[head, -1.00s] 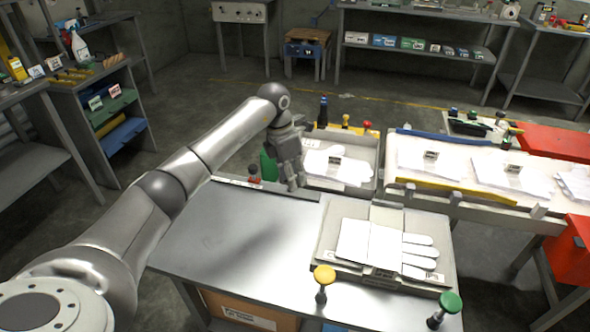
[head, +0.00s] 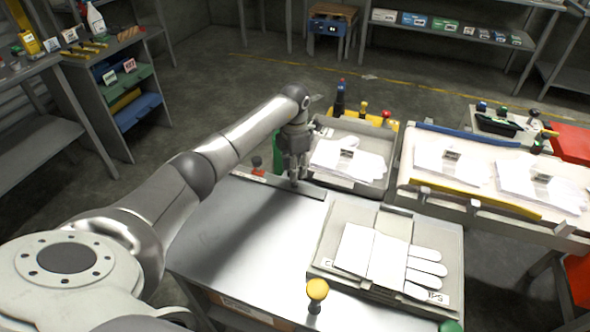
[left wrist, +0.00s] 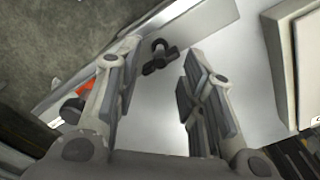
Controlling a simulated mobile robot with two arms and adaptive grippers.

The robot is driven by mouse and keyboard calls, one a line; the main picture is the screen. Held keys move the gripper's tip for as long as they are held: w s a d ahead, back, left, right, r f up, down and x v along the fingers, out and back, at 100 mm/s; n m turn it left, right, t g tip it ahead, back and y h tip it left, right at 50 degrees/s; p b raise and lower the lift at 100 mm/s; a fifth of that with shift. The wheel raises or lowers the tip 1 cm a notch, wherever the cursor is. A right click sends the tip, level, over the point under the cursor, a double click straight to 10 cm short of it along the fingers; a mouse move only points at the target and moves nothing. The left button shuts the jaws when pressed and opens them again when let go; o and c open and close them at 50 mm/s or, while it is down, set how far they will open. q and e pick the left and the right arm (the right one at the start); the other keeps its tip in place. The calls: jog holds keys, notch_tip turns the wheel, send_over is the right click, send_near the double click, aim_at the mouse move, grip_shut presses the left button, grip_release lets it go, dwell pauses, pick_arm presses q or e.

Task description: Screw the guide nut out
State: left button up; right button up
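A small dark nut-like piece (left wrist: 160,57), which looks like the guide nut, sits on or by the metal guide strip in the left wrist view. The guide strip (left wrist: 185,15) runs along the edge of the metal table; it also shows in the head view (head: 312,190). My left gripper (left wrist: 155,68) is open, its fingers apart on either side of the dark piece in the picture. I cannot tell whether they touch it. In the head view my left gripper (head: 293,178) points down over the strip and hides the piece. My right gripper is not in view.
A red-and-black knob (head: 257,165) stands left of my gripper. A tray with white gloves (head: 345,184) lies just behind. A grey glove fixture (head: 325,245) and a yellow knob (head: 317,290) are on the table's front right. The table's left part (head: 225,240) is clear.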

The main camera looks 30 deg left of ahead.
pick_arm(q)
notch_tip(320, 180, down, 2)
jog(key=shift+f, duration=0.1)
jog(key=c, duration=0.6)
jog(key=shift+c, duration=0.2)
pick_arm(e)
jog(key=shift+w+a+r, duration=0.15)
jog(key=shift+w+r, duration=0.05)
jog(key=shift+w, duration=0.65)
